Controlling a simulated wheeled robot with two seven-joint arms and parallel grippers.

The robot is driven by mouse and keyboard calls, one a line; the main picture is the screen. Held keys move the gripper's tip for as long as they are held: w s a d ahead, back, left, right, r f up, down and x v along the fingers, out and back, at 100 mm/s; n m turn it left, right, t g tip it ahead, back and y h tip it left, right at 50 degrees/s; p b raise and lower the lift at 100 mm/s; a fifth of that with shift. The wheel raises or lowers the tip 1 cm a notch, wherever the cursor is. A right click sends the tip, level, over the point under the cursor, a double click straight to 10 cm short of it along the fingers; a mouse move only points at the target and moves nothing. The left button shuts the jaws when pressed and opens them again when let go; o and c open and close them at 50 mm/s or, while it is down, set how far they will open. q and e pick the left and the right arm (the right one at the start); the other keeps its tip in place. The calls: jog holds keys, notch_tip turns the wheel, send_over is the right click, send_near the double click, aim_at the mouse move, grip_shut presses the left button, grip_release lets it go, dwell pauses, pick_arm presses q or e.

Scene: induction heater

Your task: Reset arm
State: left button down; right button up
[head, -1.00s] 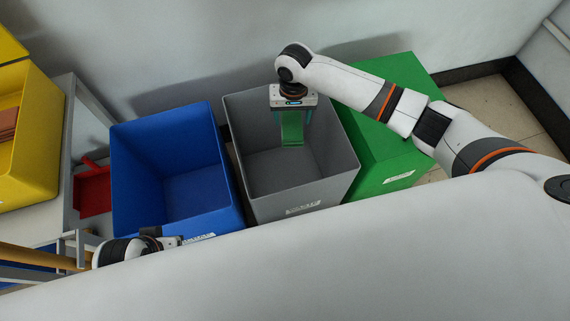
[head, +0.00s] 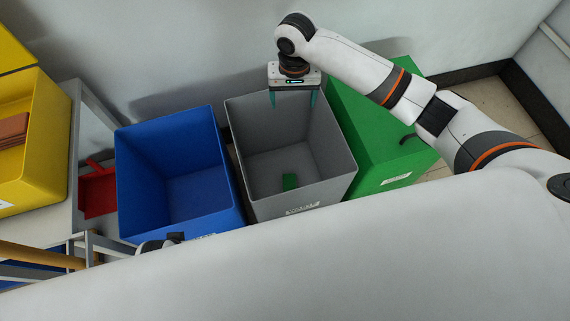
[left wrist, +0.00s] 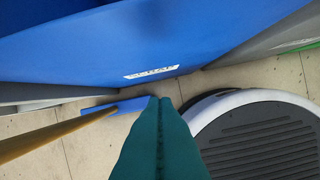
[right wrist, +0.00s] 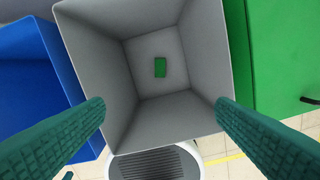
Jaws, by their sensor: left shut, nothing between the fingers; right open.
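My right gripper (head: 293,98) is open and empty above the grey bin (head: 262,186). Its two teal fingers stand wide apart in the right wrist view (right wrist: 160,118), with the grey bin below. A small green piece (head: 290,181) lies on the floor of the grey bin; it also shows in the right wrist view (right wrist: 160,67), apart from the fingers. My left gripper (left wrist: 160,100) is shut and empty, its teal fingers together in front of the blue bin (left wrist: 150,40). In the head view the left gripper's fingers are hidden behind my body; only part of the wrist shows.
The blue bin (head: 185,215) stands left of the grey bin and a green bin (head: 372,160) stands to its right. A yellow bin (head: 35,160) holding brown pieces and a red dustpan-like object (head: 98,192) are at the left. A wall runs close behind the bins.

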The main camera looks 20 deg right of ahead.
pick_arm(q)
jog(key=shift+s+f, duration=0.2)
jog(key=shift+f, duration=0.9)
pick_arm(e)
jog(key=shift+r, duration=1.25)
